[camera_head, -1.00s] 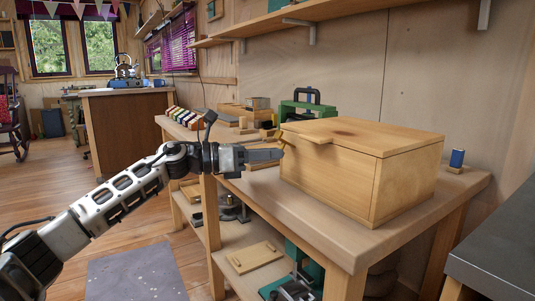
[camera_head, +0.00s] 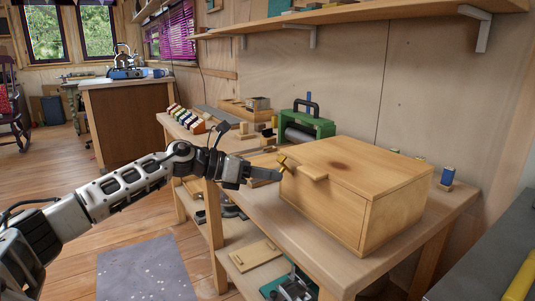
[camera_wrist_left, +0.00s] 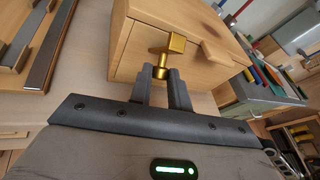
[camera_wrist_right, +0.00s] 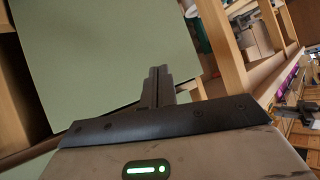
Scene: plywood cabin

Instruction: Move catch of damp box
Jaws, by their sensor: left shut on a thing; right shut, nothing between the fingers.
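The damp box (camera_head: 325,205) is a light wooden box on the workbench, its lid (camera_head: 370,170) down, with a dark stain on top. A brass catch (camera_head: 284,163) is at its left end, beside a small wooden ledge at the lid's edge. My left gripper (camera_head: 279,177) is at that end. In the left wrist view its fingers (camera_wrist_left: 161,76) are shut on the brass catch (camera_wrist_left: 168,47), whose crosspiece sticks out above them. My right gripper (camera_wrist_right: 158,74) shows only in the right wrist view, shut and empty, in front of a grey-green surface.
The workbench (camera_head: 300,250) has bare top in front of the box. A green tool (camera_head: 308,128) and wooden blocks stand behind it to the left. A blue spool (camera_head: 448,176) stands beyond the box's right end. A grey surface (camera_head: 470,265) borders the right. A shelf (camera_head: 370,18) hangs above.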

